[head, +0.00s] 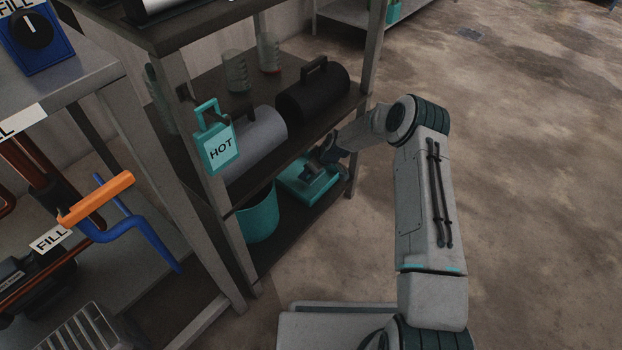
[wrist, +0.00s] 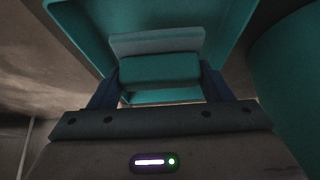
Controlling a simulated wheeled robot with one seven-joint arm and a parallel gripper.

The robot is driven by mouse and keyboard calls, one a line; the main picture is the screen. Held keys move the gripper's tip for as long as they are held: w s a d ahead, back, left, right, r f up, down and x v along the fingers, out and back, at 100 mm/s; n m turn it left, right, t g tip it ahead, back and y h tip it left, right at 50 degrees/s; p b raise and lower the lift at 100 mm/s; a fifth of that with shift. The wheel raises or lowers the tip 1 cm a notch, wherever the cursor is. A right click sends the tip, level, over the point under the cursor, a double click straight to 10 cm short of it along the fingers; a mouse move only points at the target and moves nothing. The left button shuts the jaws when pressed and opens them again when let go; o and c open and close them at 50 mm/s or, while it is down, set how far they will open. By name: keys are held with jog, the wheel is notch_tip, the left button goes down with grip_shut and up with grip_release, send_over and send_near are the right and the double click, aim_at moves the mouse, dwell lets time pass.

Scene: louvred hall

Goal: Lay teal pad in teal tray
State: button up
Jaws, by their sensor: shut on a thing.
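The teal pad (wrist: 160,70), with a paler grey-teal layer along its far side, sits between the two dark fingers of my gripper (wrist: 160,84) in the wrist view. My gripper is shut on it. The teal tray (wrist: 233,30) spreads behind and around the pad, its walls showing on both sides. In the head view the teal tray (head: 293,187) is on the low shelf, and my gripper (head: 318,168) reaches down over it. My gripper hides part of the tray there. I cannot tell whether the pad touches the tray floor.
A teal bucket (head: 260,216) stands close beside the tray; it also shows in the wrist view (wrist: 292,75). The shelf above holds a grey cylinder (head: 258,140) and a black cylinder (head: 313,93). A shelf post (head: 366,50) is near my arm. Open floor lies right.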

notch_tip(320, 180, down, 4)
jog(key=shift+w+a+f+b, duration=0.1)
jog(key=shift+f+b, duration=0.1)
jog(key=shift+b, duration=1)
jog(key=shift+r, duration=0.15)
jog(key=o, duration=0.9)
jog(key=shift+o, duration=0.2)
jog(key=p+v, duration=0.5)
jog(key=v, duration=0.7)
